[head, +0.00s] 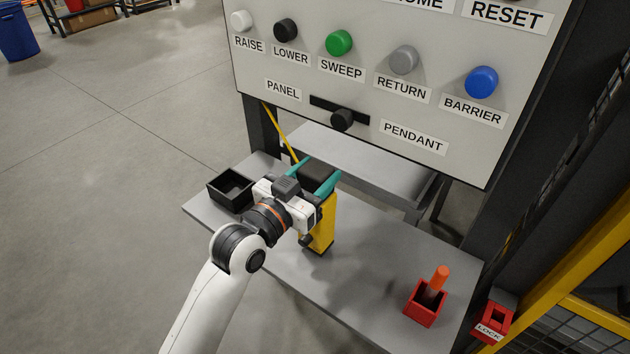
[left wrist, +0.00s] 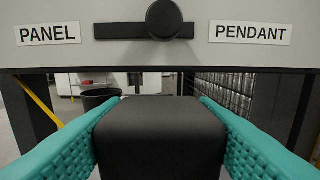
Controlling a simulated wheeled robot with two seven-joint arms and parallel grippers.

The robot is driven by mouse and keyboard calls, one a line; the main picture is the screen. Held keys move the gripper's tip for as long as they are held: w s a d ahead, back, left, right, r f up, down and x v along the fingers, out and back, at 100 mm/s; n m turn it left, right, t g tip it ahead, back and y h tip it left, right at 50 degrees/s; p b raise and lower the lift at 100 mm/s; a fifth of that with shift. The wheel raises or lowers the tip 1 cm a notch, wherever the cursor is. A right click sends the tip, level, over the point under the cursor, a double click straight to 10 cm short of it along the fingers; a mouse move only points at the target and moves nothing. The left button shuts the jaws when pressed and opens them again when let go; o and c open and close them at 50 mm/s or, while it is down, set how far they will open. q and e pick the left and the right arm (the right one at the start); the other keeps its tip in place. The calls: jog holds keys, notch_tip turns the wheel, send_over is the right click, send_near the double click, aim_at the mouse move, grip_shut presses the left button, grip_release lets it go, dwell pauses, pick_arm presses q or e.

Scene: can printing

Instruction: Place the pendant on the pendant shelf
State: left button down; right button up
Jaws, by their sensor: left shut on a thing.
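The pendant (head: 321,232) has a yellow body and a black upper part, and it stands roughly upright over the grey shelf (head: 270,262) below the control panel. My left gripper (head: 318,177) is shut on its black upper part, one teal finger on each side. In the left wrist view the black part (left wrist: 160,138) fills the space between the teal fingers. I cannot tell whether the pendant's bottom touches the shelf. My right gripper is not in view.
The control panel (head: 300,62) with several coloured knobs and a black PANEL/PENDANT selector (head: 342,119) rises behind the pendant. A black open box (head: 214,190) is left on the shelf. A red holder (head: 424,315) with an orange-handled item and a red LOCK block (head: 496,318) are right.

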pick_arm(q)
jog(key=shift+a+f, duration=0.1)
jog(key=shift+f, duration=0.45)
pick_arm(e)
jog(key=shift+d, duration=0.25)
pick_arm(q)
jog(key=shift+f, duration=0.2)
jog(key=c, duration=0.6)
grip_release()
jog(key=shift+s+r, duration=0.1)
jog(key=shift+b+v, duration=0.85)
jog(key=shift+v, duration=5.1)
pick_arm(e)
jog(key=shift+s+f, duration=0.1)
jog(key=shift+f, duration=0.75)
